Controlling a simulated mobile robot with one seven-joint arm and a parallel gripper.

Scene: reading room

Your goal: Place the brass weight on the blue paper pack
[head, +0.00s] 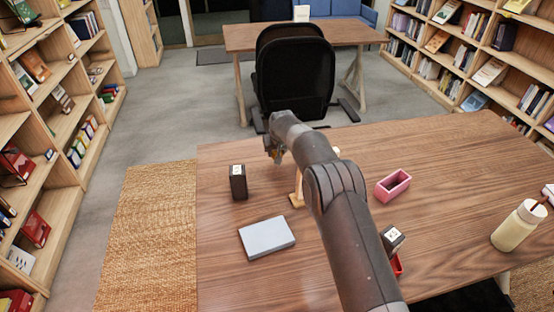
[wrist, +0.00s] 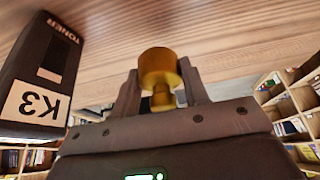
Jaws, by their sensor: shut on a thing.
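The brass weight (wrist: 159,66) is a gold cylinder with a narrower neck, held between the two fingers of my gripper (wrist: 160,92) in the wrist view. In the head view my gripper (head: 276,156) is over the far left part of the wooden table, and only a small brass-coloured bit shows there. The blue paper pack (head: 267,237) is a flat, pale grey-blue block lying on the table, nearer to the camera than my gripper. Its top is bare.
A black toner box marked K3 (wrist: 45,75) stands close left of my gripper; it also shows in the head view (head: 238,183). A pink bin (head: 393,187), another dark box (head: 392,238) and a cream bottle (head: 518,226) stand right. A black chair (head: 293,75) is beyond the table.

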